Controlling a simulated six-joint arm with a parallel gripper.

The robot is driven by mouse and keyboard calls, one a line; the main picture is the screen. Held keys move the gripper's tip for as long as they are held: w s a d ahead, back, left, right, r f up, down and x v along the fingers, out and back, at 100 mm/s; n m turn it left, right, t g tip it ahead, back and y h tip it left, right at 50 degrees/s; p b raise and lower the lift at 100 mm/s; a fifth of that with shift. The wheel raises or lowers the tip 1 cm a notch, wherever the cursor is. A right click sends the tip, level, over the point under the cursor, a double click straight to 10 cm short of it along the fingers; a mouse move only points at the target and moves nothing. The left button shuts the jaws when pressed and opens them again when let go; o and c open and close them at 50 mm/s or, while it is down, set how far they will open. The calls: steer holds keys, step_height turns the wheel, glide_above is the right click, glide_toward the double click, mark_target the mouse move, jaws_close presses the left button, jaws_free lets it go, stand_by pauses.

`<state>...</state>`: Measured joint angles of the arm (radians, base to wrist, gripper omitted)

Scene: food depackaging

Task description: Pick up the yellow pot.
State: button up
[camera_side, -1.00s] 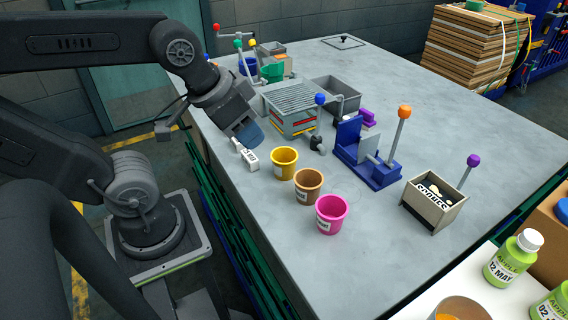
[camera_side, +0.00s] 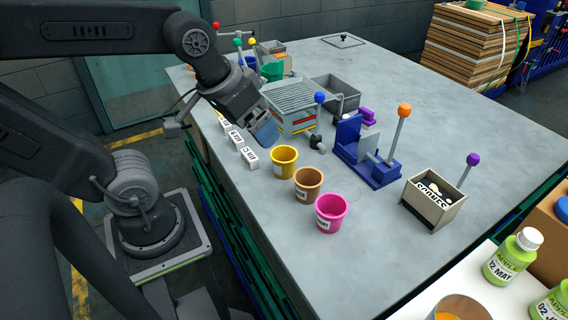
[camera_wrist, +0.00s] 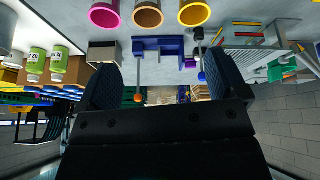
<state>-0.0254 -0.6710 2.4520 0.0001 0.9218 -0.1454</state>
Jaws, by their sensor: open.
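The yellow pot (camera_side: 285,163) stands upright on the grey table, at the back of a row with a brown pot (camera_side: 308,186) and a pink pot (camera_side: 331,213). In the wrist view the yellow pot (camera_wrist: 194,13) is at the top, right of the brown pot (camera_wrist: 148,14). My gripper (camera_side: 266,132) is above the table, just behind and left of the yellow pot, apart from it. In the wrist view its two dark blue fingers (camera_wrist: 160,82) are spread with nothing between them.
Small white labelled blocks (camera_side: 238,142) lie near the table's left edge. A grill-like unit (camera_side: 292,101) stands behind the gripper. A blue lever press (camera_side: 366,160) and a spices box (camera_side: 434,202) stand to the right. The table in front of the press is clear.

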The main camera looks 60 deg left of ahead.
steer(key=w+a+f+n+g, duration=0.1)
steer(key=w+a+n+g, duration=0.2)
steer(key=w+n, duration=0.4)
steer(key=n+g, duration=0.2)
steer(key=n, duration=0.7)
glide_toward(284, 153)
step_height(284, 153, down, 12)
steer(key=shift+f, duration=0.1)
steer(key=shift+c, duration=0.2)
steer(key=c, duration=0.9)
